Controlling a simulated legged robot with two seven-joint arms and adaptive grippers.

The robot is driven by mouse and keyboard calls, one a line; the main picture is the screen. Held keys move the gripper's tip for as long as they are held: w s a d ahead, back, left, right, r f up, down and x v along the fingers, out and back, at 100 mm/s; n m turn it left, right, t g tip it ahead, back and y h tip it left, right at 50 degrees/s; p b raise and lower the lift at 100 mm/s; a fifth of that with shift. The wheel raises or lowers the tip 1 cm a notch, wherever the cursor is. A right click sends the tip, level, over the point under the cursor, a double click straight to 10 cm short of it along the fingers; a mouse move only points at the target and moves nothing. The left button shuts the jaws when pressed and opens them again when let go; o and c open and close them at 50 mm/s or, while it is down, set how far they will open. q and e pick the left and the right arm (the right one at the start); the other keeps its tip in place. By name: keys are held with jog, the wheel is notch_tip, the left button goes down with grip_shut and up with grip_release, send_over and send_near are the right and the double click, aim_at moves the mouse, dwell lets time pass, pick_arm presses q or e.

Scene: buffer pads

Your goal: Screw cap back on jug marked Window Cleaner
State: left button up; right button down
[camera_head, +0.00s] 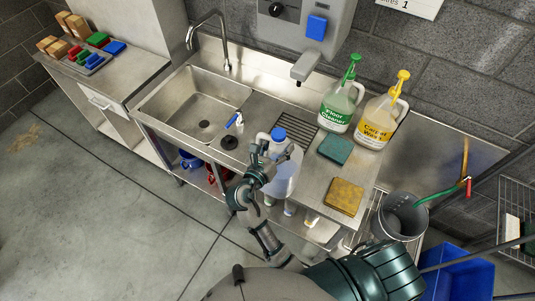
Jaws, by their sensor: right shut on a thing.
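A clear, pale jug (287,176) with a blue cap (278,134) on its top stands at the front edge of the steel counter, right of the sink. Its label is hidden, so I cannot read its marking. My right gripper (268,156) is at the jug's upper left side, just below the blue cap, and is shut on the jug. The exact grip point is partly hidden by the fingers. My left gripper is not in view.
A Floor Cleaner jug (336,106) and a Carpet Wash jug (376,120) stand behind on the right. A green pad (335,150) and a yellow pad (344,196) lie nearby. A blue-and-white item (236,122) is beside the sink (195,103). A grey bucket (402,214) stands right.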

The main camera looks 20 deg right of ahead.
aim_at(282, 166)
jog(key=w+d+f, duration=0.2)
jog(key=d, duration=0.3)
jog(key=w+d+f+p, duration=0.1)
jog(key=w+d+f, duration=0.1)
jog(key=d, duration=0.3)
jog(key=shift+f, duration=0.3)
jog(key=shift+c, duration=0.5)
grip_release()
jog(key=shift+s+f, duration=0.1)
jog(key=shift+s, duration=0.05)
jog(key=b+v, duration=0.1)
jog(key=v, duration=1)
jog(key=shift+s+a, duration=0.25)
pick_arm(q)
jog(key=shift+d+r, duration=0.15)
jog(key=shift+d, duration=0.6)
